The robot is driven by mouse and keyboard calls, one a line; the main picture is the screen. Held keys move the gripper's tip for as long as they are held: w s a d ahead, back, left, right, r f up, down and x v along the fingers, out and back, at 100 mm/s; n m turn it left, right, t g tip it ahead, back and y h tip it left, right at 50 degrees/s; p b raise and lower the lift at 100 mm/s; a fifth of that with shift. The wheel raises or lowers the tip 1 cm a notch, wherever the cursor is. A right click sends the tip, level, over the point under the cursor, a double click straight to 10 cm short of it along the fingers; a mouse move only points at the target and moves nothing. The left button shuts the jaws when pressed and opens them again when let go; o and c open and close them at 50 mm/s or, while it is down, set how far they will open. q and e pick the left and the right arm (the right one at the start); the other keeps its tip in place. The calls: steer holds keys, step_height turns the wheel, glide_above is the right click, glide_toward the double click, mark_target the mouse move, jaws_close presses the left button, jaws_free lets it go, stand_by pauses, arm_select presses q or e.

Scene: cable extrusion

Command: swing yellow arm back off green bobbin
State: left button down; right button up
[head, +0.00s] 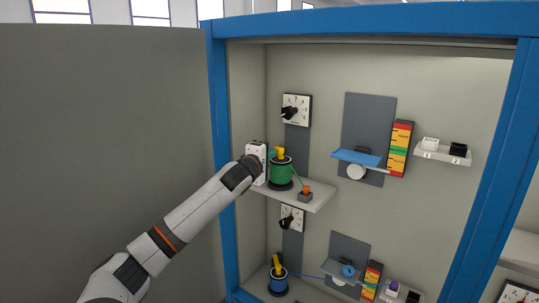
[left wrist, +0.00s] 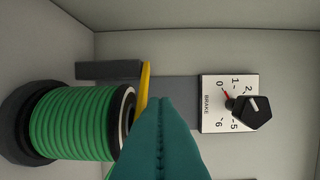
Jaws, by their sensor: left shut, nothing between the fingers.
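The green bobbin (head: 281,172) stands on the upper left shelf, and it fills the left side of the left wrist view (left wrist: 72,121), lying sideways there. The yellow arm (head: 280,153) is at the bobbin's top in the head view. In the left wrist view the yellow arm (left wrist: 145,82) is a thin strip by the bobbin's end, partly hidden by my fingers. My left gripper (left wrist: 160,102) is shut and empty, its teal fingers close to the yellow arm; I cannot tell whether they touch. My right gripper is not in view.
A brake dial with a black knob (left wrist: 250,108) is on the back wall above the bobbin. An orange-topped block (head: 305,194) sits at the shelf's front. A blue bobbin (head: 278,282) stands below. The blue frame post (head: 222,150) is left of the shelf.

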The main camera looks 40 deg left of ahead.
mark_target(289, 163)
arm_select(q)
steer(key=n+g+y+b, duration=0.1)
steer(key=y+b, duration=0.1)
steer(key=w+d+n+g+y+b, duration=0.1)
steer(key=y+b, duration=0.1)
steer(key=b, duration=0.1)
steer(key=w+d+n+g+y+b, duration=0.1)
steer(key=n+b, duration=0.1)
steer(key=b, duration=0.1)
steer(key=shift+d+f+y, duration=0.25)
steer(key=shift+y, duration=0.15)
steer(key=shift+w+d+b, duration=0.4)
steer(key=shift+b, duration=0.25)
steer(key=shift+w+d+r+b, duration=0.1)
steer(key=shift+w+d+b, duration=0.3)
steer(key=shift+w, duration=0.2)
steer(key=shift+w+d+r+b, duration=0.1)
steer(key=shift+w+d+b, duration=0.15)
steer(key=shift+w, duration=0.6)
steer(key=shift+w+d+r+b, duration=0.1)
steer(key=shift+w+d, duration=0.25)
steer(key=shift+w, duration=0.55)
steer(key=shift+a+f, duration=0.1)
steer(key=shift+f, duration=0.05)
